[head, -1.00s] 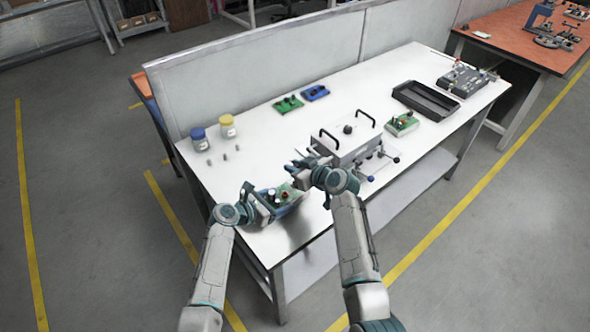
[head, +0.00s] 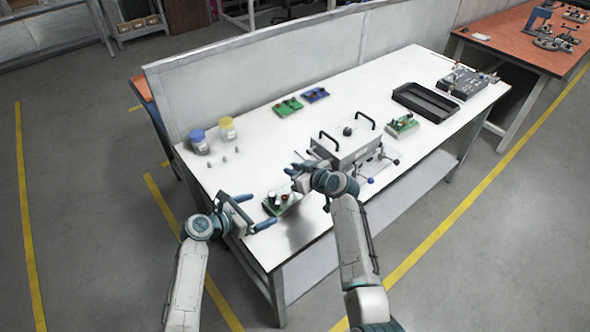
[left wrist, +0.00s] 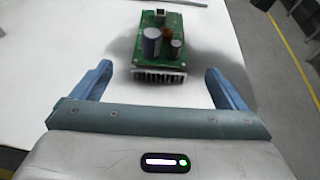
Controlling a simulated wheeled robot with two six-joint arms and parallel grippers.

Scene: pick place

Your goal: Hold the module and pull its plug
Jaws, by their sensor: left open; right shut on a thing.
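The module (head: 284,203), a green board with capacitors and a finned heat sink, lies on the white table near its front left edge. It also shows in the left wrist view (left wrist: 160,45), with a small metal socket at its far end and no plug visible in it. My left gripper (head: 254,211) is open and empty, left of the module and apart from it; both fingers (left wrist: 156,82) show in the left wrist view. My right gripper (head: 294,170) is shut on what seems to be the plug, above the table beyond the module; the plug itself is mostly hidden.
A grey box with black handles (head: 345,146) stands right of my right gripper. Another green board (head: 402,125) and a black tray (head: 425,102) lie farther right. Two jars, blue-lidded (head: 199,141) and yellow-lidded (head: 227,128), stand at the back left.

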